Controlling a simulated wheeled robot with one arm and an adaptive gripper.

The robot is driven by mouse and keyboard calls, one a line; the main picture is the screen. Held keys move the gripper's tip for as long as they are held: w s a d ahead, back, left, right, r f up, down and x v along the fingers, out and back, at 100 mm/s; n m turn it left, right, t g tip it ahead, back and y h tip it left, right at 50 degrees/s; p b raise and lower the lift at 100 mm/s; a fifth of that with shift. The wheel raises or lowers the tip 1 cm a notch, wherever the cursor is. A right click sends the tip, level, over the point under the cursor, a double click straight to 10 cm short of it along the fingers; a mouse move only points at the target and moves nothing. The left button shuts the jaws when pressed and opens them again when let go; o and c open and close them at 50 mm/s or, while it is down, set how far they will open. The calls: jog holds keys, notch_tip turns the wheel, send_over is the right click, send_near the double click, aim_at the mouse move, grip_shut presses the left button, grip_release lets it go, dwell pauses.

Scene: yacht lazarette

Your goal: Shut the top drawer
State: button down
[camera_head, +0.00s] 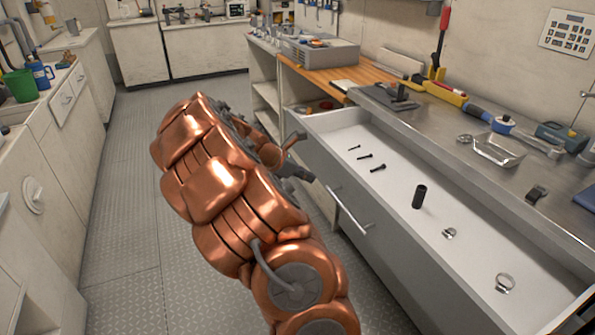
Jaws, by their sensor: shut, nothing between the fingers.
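The top drawer (455,200) stands open below the metal worktop at the right. Its white inside shows several small items: dark bolts (377,168), a black cylinder (419,197) and metal ring clamps (505,283). A silver bar handle (349,211) is on its grey front. My copper-coloured arm reaches from the bottom middle toward the drawer's far end. My gripper (306,158) is small and partly hidden by the arm; it is shut and empty, near the far end of the drawer front. I cannot tell whether it touches the drawer.
The metal worktop (440,125) holds several tools, a metal tray (493,149) and a yellow level (445,93). A grey crate (320,50) stands on the wooden top beyond. White cabinets (70,100) line the left. The grey floor (120,210) between is clear.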

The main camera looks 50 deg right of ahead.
aim_at(333, 179)
jog(key=d, duration=0.1)
jog(key=s+d+f, duration=0.1)
jog(key=s+d, duration=0.1)
jog(key=d, duration=0.1)
jog(key=shift+s+f, duration=0.15)
jog(key=shift+f, duration=0.2)
jog(key=shift+s+d, duration=0.35)
jog(key=shift+d, duration=0.2)
jog(key=shift+d, duration=0.15)
